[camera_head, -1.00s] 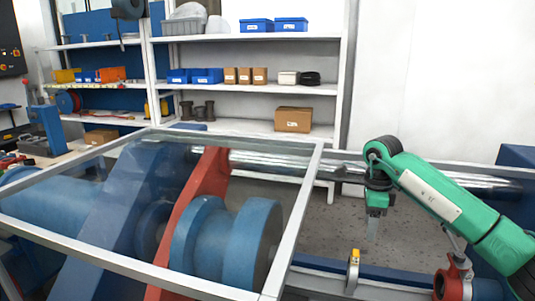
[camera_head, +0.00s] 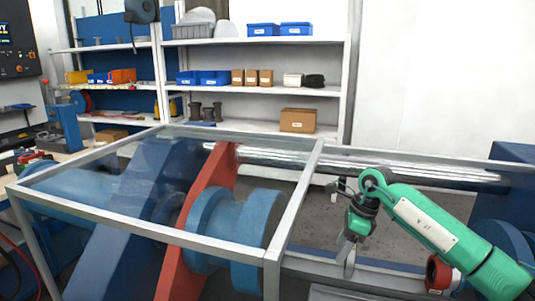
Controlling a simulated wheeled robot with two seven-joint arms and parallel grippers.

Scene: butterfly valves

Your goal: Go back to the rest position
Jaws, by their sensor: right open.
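My right arm, green with a pale label, comes in from the lower right. Its gripper (camera_head: 348,262) hangs pointing down over the rail behind the guard frame's right side. It is open, and I see nothing held in it. A red round valve body (camera_head: 441,275) sits below the forearm, partly covered by it. No valve handle can be made out clearly; the arm may hide it. My left gripper is not in view.
A shiny shaft (camera_head: 400,170) runs behind the arm. Shelves (camera_head: 262,88) with bins and boxes stand at the back. A workbench (camera_head: 75,150) is at left.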

